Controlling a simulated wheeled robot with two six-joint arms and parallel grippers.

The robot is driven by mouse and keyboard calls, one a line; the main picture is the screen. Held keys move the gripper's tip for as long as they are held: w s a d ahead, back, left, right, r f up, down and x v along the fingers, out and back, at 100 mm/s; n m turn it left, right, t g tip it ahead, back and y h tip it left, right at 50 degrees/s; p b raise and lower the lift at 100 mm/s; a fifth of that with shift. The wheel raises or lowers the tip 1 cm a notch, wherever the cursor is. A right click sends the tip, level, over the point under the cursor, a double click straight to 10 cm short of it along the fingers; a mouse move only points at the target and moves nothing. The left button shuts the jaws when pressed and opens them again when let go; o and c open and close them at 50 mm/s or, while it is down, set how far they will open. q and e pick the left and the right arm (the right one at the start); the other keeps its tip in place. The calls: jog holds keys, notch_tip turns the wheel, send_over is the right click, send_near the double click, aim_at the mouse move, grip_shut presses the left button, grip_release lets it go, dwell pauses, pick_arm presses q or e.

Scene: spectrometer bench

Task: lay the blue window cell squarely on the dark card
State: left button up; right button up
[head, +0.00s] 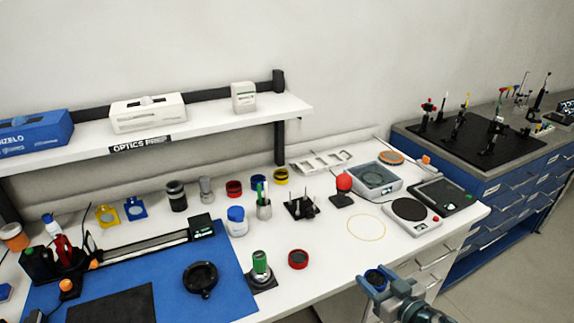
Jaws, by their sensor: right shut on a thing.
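The blue window cell (375,278), a small round piece with a dark face and blue rim, is held between the fingers of my right gripper (377,284) at the bottom right of the head view. The gripper is shut on it, in front of the bench's front edge. The dark card (112,306) lies on the blue mat at the lower left, far to the left of the gripper, and its near part is cut off by the frame. My left gripper is not in view.
On the blue mat (225,298) lies a black ring mount (201,278). A green-topped post (260,266) and a red cell (298,259) stand between gripper and card. A rail (145,250) runs behind the card. White bench is clear around the yellow ring (366,240).

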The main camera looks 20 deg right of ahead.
jog(key=shift+w+a+r+m+h, duration=0.15)
jog(key=shift+w+a+m+h, duration=0.1)
jog(key=shift+w+m+h, duration=0.3)
jog(key=w+a, duration=0.1)
jog(key=a, duration=0.1)
jog(key=w+a+m+h, duration=0.1)
jog(key=w+a, duration=0.1)
jog(key=w+a+r+h, duration=0.1)
jog(key=w+a, duration=0.1)
jog(key=shift+w+a+r+m+b, duration=0.1)
jog(key=shift+a+m+b, duration=0.2)
jog(key=shift+m+b, duration=0.05)
jog(key=w+a+r+n+y, duration=0.1)
jog(key=w+a+r, duration=0.3)
jog(key=a, duration=0.6)
jog(key=shift+w+r+n+y, duration=0.4)
jog(key=shift+r+y, duration=0.05)
jog(key=shift+r, duration=0.15)
